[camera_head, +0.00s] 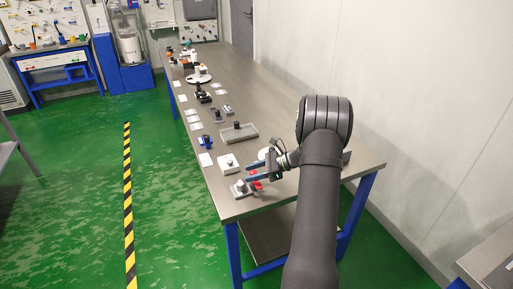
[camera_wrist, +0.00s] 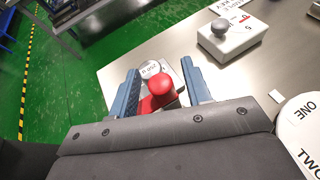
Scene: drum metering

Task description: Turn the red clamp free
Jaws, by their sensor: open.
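The red clamp (camera_wrist: 160,88) shows in the wrist view as a red knob with a red part beneath it, on a light grey block (camera_wrist: 177,80). A round silver cap with small lettering (camera_wrist: 149,69) sits beside it on the same block. My gripper (camera_wrist: 163,82) is open, with one blue finger to each side of the red knob; I cannot tell whether either finger touches it. In the head view, my gripper (camera_head: 248,172) is at the near end of the table, over the red clamp (camera_head: 256,184), partly hiding it.
A white box with a grey knob (camera_head: 228,163) stands just beyond. A white disc lettered ONE and TWO (camera_wrist: 302,128) lies to the right in the wrist view. A grey tray (camera_head: 239,133) and several small devices stand farther along the table (camera_head: 285,124). The table's left edge is close.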

